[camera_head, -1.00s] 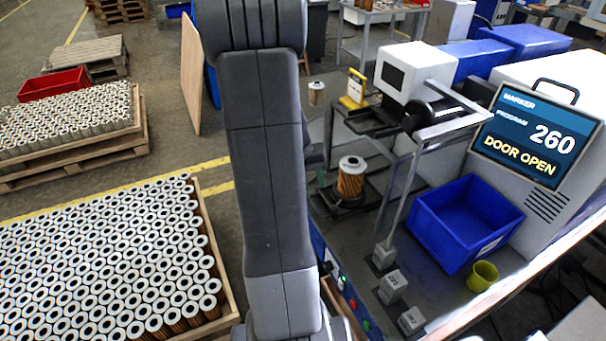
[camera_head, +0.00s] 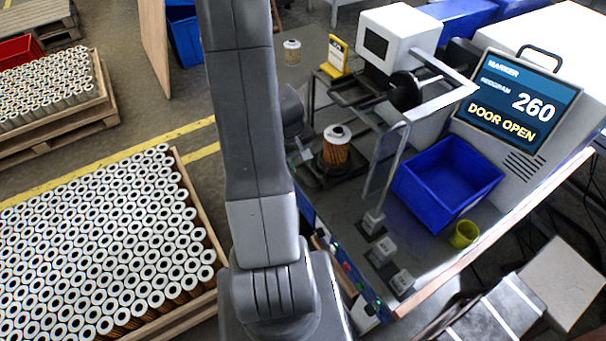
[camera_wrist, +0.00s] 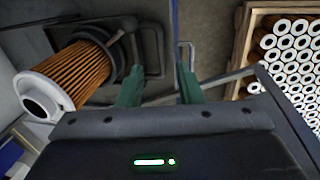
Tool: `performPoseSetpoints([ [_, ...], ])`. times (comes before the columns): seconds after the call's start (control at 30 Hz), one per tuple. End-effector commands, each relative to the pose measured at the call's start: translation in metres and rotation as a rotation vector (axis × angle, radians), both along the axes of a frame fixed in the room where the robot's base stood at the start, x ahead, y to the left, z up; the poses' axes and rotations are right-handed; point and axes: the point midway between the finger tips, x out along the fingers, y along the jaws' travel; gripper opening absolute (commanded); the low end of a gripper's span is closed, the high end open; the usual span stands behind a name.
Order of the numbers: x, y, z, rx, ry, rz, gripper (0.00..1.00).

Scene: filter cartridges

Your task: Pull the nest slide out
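The nest slide (camera_head: 350,171) is a dark plate at the front of the marker bench. An orange pleated filter cartridge (camera_head: 335,153) with a white end cap stands on it. In the wrist view the cartridge (camera_wrist: 82,66) is at the left, beside a dark loop-shaped handle (camera_wrist: 160,45). My gripper (camera_wrist: 160,75) has its two green fingers apart with nothing clasped. The handle's right side appears between the fingers in the picture; how far beyond the fingertips it lies I cannot tell. In the head view my arm hides most of the gripper, close to the slide's left end.
The marker screen (camera_head: 518,103) reads DOOR OPEN, program 260. A blue bin (camera_head: 447,180) and a yellow-green cup (camera_head: 464,234) stand on the bench. Another cartridge (camera_head: 292,52) stands farther back. A crate of cartridges (camera_head: 190,190) is at the left.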

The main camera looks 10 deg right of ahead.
Motion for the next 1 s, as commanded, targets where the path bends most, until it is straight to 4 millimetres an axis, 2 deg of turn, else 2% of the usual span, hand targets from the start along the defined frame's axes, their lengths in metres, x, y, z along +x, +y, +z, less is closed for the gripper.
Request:
performPoseSetpoints([
  [0.03, -0.001, -0.002, -0.011, -0.001, 0.006, -0.001, 0.32],
  [0.13, 0.0, -0.004, -0.027, 0.001, 0.004, -0.001, 0.32],
  [0.47, 0.002, -0.009, -0.05, 0.001, 0.003, -0.001, 0.32],
  [0.5, 0.003, -0.01, -0.059, 0.0, 0.002, 0.0, 0.32],
  [0.6, 0.004, -0.011, -0.07, 0.001, 0.001, 0.0, 0.32],
  [1.0, 0.005, -0.013, -0.077, 0.0, -0.001, 0.0, 0.32],
])
